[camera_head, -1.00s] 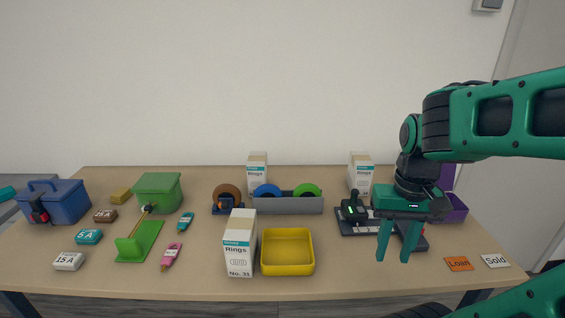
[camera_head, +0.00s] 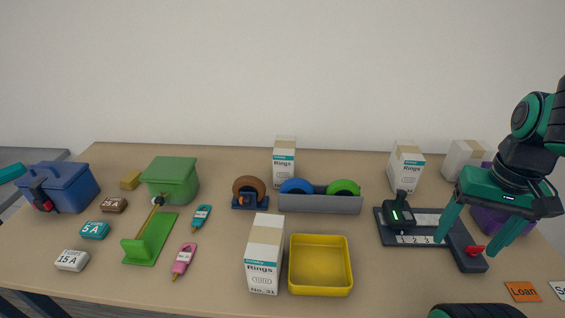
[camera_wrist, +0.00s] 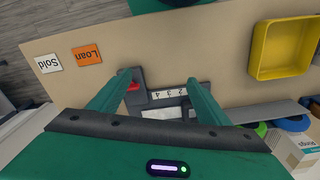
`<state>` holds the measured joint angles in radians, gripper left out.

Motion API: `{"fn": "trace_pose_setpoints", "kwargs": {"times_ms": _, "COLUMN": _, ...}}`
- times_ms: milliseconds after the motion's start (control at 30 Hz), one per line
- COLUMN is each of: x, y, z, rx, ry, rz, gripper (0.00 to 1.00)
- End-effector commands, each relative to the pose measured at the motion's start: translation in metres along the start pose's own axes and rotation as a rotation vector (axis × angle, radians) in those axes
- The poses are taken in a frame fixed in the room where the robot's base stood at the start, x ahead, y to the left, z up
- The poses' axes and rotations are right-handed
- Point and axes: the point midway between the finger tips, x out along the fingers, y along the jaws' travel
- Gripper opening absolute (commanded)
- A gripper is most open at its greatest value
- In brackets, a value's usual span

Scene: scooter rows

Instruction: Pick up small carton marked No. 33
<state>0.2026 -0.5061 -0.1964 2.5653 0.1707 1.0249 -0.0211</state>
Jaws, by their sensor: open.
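Several white-and-tan cartons stand on the table, and I cannot read No. 33 on any. The front carton (camera_head: 265,255) reads "Rings" and No. 31. One Rings carton (camera_head: 284,162) stands at the back middle, behind the grey tray. A fourth carton (camera_head: 462,160) is partly hidden behind my arm. My gripper (camera_head: 466,246) is open and empty, pointing down above the black device, clear of the cartons. In the wrist view, its fingers (camera_wrist: 160,78) frame that device; a carton (camera_wrist: 298,150) shows at lower right.
The black device (camera_head: 425,218) has numbered marks and a red knob. A purple bin (camera_head: 490,220) is behind my gripper. A grey tray (camera_head: 320,204) holds tape rolls. A yellow tray (camera_head: 320,268) sits beside the No. 31 carton. Loan (camera_head: 522,291) and Sold signs lie at front right.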

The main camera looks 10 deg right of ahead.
Motion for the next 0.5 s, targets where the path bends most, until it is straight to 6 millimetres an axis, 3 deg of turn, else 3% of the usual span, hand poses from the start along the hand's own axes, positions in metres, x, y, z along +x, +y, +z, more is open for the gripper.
{"fn": "trace_pose_setpoints", "kwargs": {"times_ms": 33, "x": 0.000, "y": -0.009, "z": -0.015, "rx": -0.057, "ry": 0.031, "rz": 0.001, "gripper": 0.84}}
{"fn": "trace_pose_setpoints", "kwargs": {"times_ms": 100, "x": -0.001, "y": -0.036, "z": -0.040, "rx": -0.165, "ry": 0.096, "rz": -0.007, "gripper": 1.00}}
{"fn": "trace_pose_setpoints", "kwargs": {"times_ms": 167, "x": -0.003, "y": -0.071, "z": -0.062, "rx": -0.285, "ry": 0.162, "rz": -0.028, "gripper": 1.00}}
{"fn": "trace_pose_setpoints", "kwargs": {"times_ms": 200, "x": -0.004, "y": -0.101, "z": -0.076, "rx": -0.377, "ry": 0.205, "rz": -0.052, "gripper": 1.00}}
{"fn": "trace_pose_setpoints", "kwargs": {"times_ms": 300, "x": -0.005, "y": -0.161, "z": -0.097, "rx": -0.563, "ry": 0.271, "rz": -0.121, "gripper": 1.00}}
{"fn": "trace_pose_setpoints", "kwargs": {"times_ms": 500, "x": -0.001, "y": -0.245, "z": -0.121, "rx": -0.852, "ry": 0.303, "rz": -0.272, "gripper": 1.00}}
